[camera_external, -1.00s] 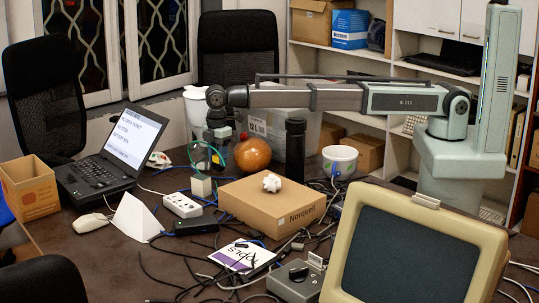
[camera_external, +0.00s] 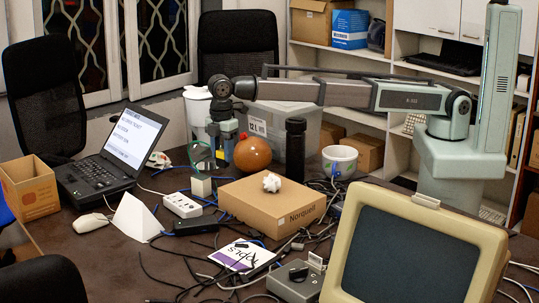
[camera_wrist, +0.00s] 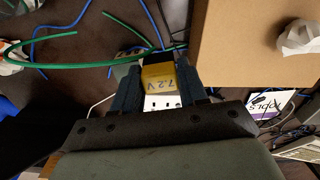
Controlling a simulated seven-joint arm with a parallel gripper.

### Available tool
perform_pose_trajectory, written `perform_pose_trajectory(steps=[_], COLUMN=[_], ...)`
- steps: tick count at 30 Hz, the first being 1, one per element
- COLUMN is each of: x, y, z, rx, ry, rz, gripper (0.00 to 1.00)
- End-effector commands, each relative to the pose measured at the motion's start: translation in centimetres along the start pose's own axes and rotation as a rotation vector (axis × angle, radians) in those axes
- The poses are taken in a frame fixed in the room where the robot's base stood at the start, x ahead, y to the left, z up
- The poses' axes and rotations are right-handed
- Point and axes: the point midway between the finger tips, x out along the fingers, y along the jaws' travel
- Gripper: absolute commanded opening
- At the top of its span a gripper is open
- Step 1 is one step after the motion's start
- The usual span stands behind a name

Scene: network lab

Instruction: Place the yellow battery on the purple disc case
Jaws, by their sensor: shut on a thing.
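The yellow battery (camera_wrist: 158,78), marked 7.2V, is between the two fingers of my gripper (camera_wrist: 166,82) in the wrist view. My gripper is shut on it. In the external view my gripper (camera_external: 222,158) hangs over the far part of the table, left of the orange-brown ball; the battery is hard to make out there. The purple disc case (camera_external: 243,254), white and purple with dark lettering, lies flat on the table in front of the cardboard box. It also shows at the right of the wrist view (camera_wrist: 270,105), apart from my gripper. Dark cables cross part of it.
The cardboard box (camera_external: 272,204), with crumpled white paper (camera_external: 271,182) on top, stands between my gripper and the case. A white power strip (camera_external: 182,205), a black adapter (camera_external: 195,226), a green cable (camera_wrist: 110,62) and tangled cables are nearby. An old monitor (camera_external: 415,250) fills the front right.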

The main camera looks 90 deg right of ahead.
Motion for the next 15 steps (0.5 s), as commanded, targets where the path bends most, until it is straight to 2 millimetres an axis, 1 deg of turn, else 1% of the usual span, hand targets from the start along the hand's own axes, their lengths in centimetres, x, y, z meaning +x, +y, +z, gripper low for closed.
perform_pose_trajectory(steps=[1, 11, 15], x=[0.0, -0.2, -0.3], y=[-1.8, -11.9, -16.5], z=[-1.5, -9.5, -12.9], rx=[-0.027, -0.18, -0.245], ry=[0.0, 0.0, 0.0], rz=[0.0, 0.0, 0.0], gripper=[0.1, 0.1, 0.1])
